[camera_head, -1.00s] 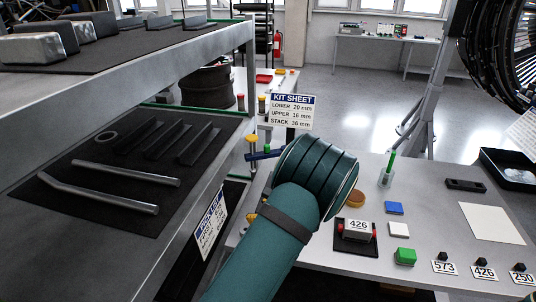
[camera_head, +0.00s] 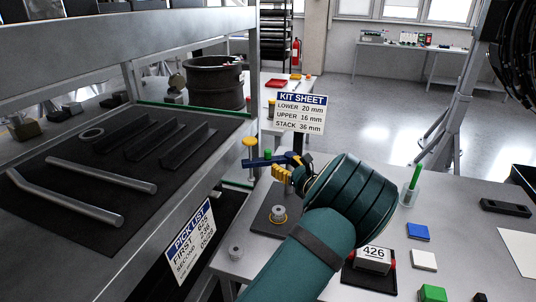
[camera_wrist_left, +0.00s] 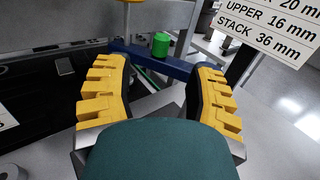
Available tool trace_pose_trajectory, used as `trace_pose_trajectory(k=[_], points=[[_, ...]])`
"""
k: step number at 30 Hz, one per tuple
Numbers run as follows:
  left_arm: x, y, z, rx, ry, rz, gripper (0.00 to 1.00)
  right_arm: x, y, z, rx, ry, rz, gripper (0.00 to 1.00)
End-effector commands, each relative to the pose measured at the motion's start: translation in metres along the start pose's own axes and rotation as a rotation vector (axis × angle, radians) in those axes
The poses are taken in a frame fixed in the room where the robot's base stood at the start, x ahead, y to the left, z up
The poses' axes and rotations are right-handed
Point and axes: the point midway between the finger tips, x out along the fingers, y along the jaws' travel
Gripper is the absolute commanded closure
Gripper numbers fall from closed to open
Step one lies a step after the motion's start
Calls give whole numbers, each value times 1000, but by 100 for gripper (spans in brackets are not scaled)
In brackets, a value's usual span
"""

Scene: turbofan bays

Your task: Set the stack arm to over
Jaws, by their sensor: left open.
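A blue arm (camera_head: 262,161) with a green knob (camera_head: 268,153) lies roughly level above the bench, beside the kit sheet sign (camera_head: 300,112). I take it for the stack arm. My left gripper (camera_head: 287,171) is right by the blue arm, its yellow fingers partly hidden behind my wrist. In the left wrist view the gripper (camera_wrist_left: 162,82) is open and empty. The blue arm (camera_wrist_left: 150,58) crosses just beyond its fingertips, with the green knob (camera_wrist_left: 161,44) between them and farther off. Contact cannot be told. My right gripper is not in view.
A yellow-topped post (camera_head: 250,143) stands at the blue arm's left end. A dark plate (camera_head: 262,236) with a small metal piece lies below. The metal shelf (camera_head: 150,215) with bars stands close on the left. A 426 block (camera_head: 373,260) is at front right.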

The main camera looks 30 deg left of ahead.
Motion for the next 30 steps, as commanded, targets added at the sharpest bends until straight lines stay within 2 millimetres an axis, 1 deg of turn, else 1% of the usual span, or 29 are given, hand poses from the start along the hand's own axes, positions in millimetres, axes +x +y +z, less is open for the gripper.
trace_pose_trajectory(k=[1, 9, 15, 21, 29, 30], points=[[12, 1, -2, 0, 0, 4, 45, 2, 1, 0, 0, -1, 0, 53], [64, 1, -2, -1, 0, 3, 45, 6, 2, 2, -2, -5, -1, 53], [90, 0, -2, -1, 1, 1, 45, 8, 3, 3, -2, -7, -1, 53], [100, 0, -1, 1, 1, 0, 45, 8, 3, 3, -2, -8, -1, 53], [100, 0, -1, 1, 1, 0, 45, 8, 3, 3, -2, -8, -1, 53], [100, 0, -1, 1, 1, 0, 53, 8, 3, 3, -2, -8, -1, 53]])
